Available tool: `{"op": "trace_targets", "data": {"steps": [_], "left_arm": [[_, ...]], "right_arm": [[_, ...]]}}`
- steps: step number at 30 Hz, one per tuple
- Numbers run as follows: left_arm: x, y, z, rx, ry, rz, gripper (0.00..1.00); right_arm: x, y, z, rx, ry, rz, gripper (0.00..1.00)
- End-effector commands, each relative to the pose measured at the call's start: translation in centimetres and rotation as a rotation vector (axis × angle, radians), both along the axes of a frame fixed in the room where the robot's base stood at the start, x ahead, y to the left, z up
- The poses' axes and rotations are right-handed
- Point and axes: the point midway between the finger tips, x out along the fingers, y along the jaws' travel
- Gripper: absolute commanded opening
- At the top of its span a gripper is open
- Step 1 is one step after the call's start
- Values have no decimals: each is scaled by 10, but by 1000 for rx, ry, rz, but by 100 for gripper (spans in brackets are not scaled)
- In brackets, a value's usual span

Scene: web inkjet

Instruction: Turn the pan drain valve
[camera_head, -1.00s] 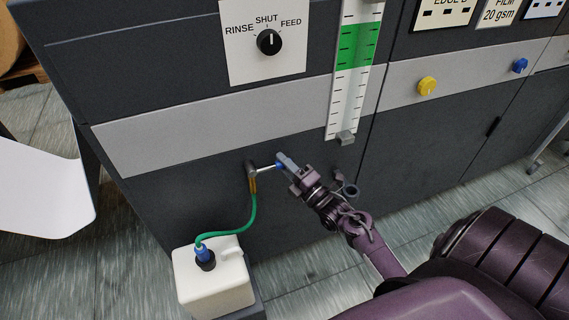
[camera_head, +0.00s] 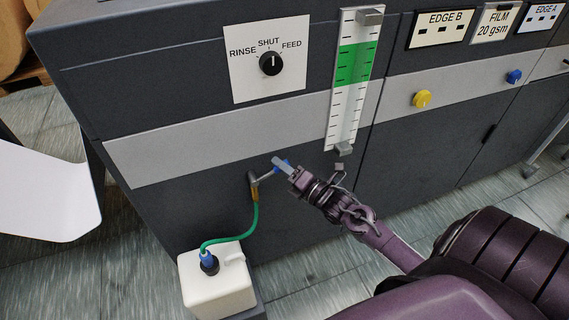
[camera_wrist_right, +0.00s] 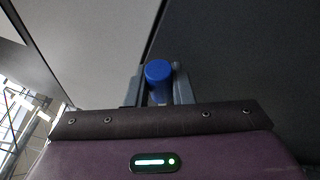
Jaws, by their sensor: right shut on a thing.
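The pan drain valve (camera_head: 254,180) sticks out of the dark lower panel, with a brass fitting and a green hose below it. Its lever ends in a blue grip, which shows in the right wrist view (camera_wrist_right: 158,72) between two grey fingers. My right gripper (camera_head: 282,165) is shut on this blue grip. The lever slants up to the right from the valve body. The green hose (camera_head: 253,222) runs down to a blue cap on a white jug (camera_head: 215,288). My left gripper is not in view.
Above are a RINSE/SHUT/FEED knob (camera_head: 271,63) and a gauge (camera_head: 352,85) with a green band. A yellow knob (camera_head: 422,99) and a blue knob (camera_head: 514,76) sit on the grey strip at right. A white sheet (camera_head: 42,192) hangs at left.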

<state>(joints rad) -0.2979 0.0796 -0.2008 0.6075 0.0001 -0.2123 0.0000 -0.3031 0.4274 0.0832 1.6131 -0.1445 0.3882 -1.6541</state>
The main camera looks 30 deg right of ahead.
Motion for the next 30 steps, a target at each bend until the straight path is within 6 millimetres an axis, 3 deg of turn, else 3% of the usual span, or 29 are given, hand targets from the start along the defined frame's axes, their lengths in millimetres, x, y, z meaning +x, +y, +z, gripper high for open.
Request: {"op": "trace_targets", "data": {"steps": [1,15,30], "left_arm": [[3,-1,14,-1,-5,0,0],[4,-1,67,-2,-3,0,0],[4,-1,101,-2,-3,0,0]], "right_arm": [[0,2,11,-48,13,5,0],[6,26,42,-482,115,3,0],[15,60,55,-913,219,1,0]]}}
